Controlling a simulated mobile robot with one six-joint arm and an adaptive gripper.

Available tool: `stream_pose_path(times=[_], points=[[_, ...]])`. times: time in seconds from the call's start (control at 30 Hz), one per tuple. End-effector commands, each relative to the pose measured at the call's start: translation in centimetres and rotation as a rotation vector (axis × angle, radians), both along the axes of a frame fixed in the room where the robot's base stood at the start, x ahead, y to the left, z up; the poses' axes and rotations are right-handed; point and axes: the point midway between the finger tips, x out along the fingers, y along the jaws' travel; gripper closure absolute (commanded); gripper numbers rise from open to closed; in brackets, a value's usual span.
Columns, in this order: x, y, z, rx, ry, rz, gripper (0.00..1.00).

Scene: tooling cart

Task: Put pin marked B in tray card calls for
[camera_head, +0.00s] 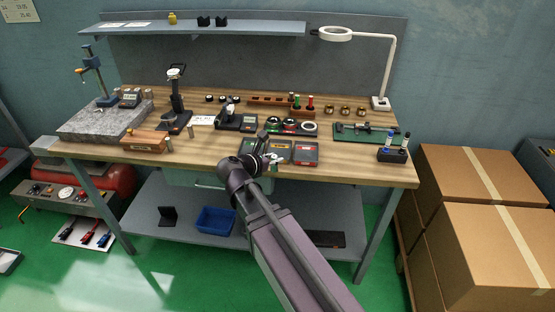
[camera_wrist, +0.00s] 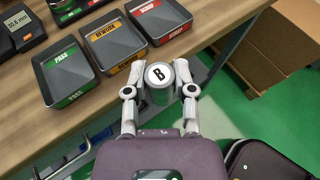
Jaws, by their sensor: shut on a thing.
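The pin marked B (camera_wrist: 158,76) is a grey cylinder, seen end-on in the wrist view with a black B on its white top. My gripper (camera_wrist: 159,84) is shut on it, one finger on each side. In the wrist view the pin is close to the label side of the REWORK tray (camera_wrist: 128,72), outside it. The PASS tray (camera_wrist: 75,100) with a green label is to the left, and the SCRAP tray (camera_wrist: 176,33) with a red label is to the right. In the head view my gripper (camera_head: 272,158) covers part of the trays. A white card (camera_head: 203,120) lies on the bench, its text unreadable.
A gauge with a display (camera_wrist: 18,32) stands left of the trays in the wrist view. The bench's front edge (camera_head: 350,178) runs close before the trays.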

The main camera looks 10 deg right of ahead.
Motion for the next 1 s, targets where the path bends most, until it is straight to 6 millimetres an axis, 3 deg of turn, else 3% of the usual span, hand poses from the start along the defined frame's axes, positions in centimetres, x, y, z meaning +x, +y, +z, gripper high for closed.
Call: stream_pose_path(times=[0.57, 0.77, 1.0], points=[[0.4, 0.0, -0.3, -0.001, -0.001, 0.001, 1.0], [3.0, -0.7, -0.6, 0.001, -0.001, 0.0, 1.0], [7.4, -1.9, -1.0, 0.0, 0.0, 0.0, 1.0]])
